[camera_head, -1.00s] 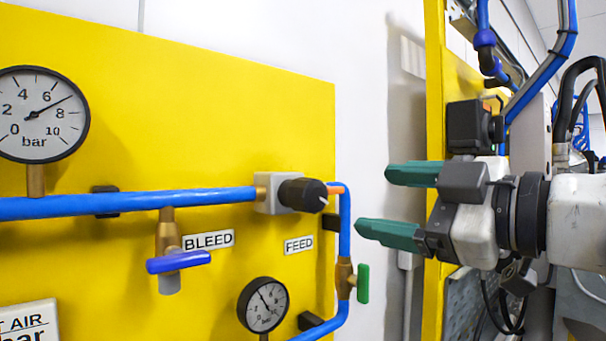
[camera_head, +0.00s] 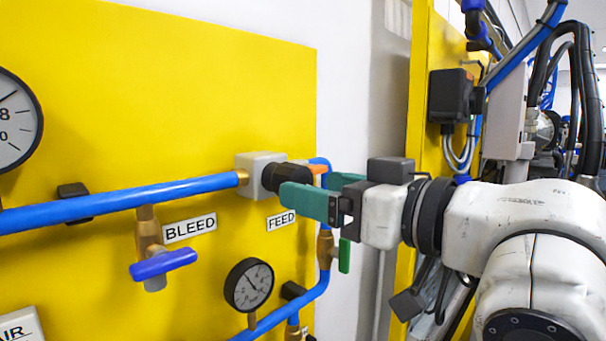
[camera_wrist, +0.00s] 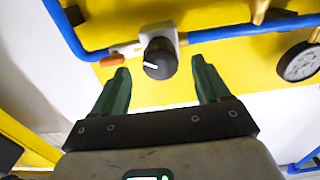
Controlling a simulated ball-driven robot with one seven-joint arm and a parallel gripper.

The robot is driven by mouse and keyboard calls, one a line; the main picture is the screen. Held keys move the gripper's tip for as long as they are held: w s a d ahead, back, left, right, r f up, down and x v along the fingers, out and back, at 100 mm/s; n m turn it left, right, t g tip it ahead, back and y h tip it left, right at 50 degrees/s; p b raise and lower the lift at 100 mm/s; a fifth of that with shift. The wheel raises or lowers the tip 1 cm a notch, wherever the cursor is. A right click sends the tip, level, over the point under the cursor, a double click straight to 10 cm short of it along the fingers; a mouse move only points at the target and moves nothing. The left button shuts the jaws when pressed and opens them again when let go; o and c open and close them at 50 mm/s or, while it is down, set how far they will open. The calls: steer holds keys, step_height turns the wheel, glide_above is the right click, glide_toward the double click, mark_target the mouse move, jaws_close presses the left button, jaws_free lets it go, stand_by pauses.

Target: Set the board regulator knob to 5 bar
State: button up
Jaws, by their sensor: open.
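The regulator knob (camera_wrist: 160,58) is black with a white pointer line, on a pale grey body (camera_head: 252,173) set in the blue pipe of the yellow board. In the head view the knob (camera_head: 290,176) is partly hidden by a green finger. My gripper (camera_head: 318,190) is open, with its fingertips close to the knob. In the wrist view the knob lies between and just beyond the two green fingers of my gripper (camera_wrist: 162,78), with gaps on both sides. A large gauge (camera_head: 12,120) is cut off at the left edge. A small gauge (camera_head: 249,285) sits below the FEED label.
A blue-handled bleed valve (camera_head: 163,264) is at lower left. A green-handled valve (camera_head: 344,256) sits on the blue pipe below my gripper. An orange piece (camera_wrist: 112,60) is beside the knob. A black box (camera_head: 455,96) is on a yellow post at right.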

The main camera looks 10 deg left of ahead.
mark_target(303, 180)
steer(key=shift+p+x, duration=0.35)
steer(key=shift+x, duration=1.45)
steer(key=shift+c, duration=0.2)
steer(key=c, duration=1)
steer(key=shift+r+m+p, duration=0.1)
steer(key=shift+m+p, duration=0.2)
steer(key=shift+m+p, duration=0.95)
steer(key=shift+m, duration=1.65)
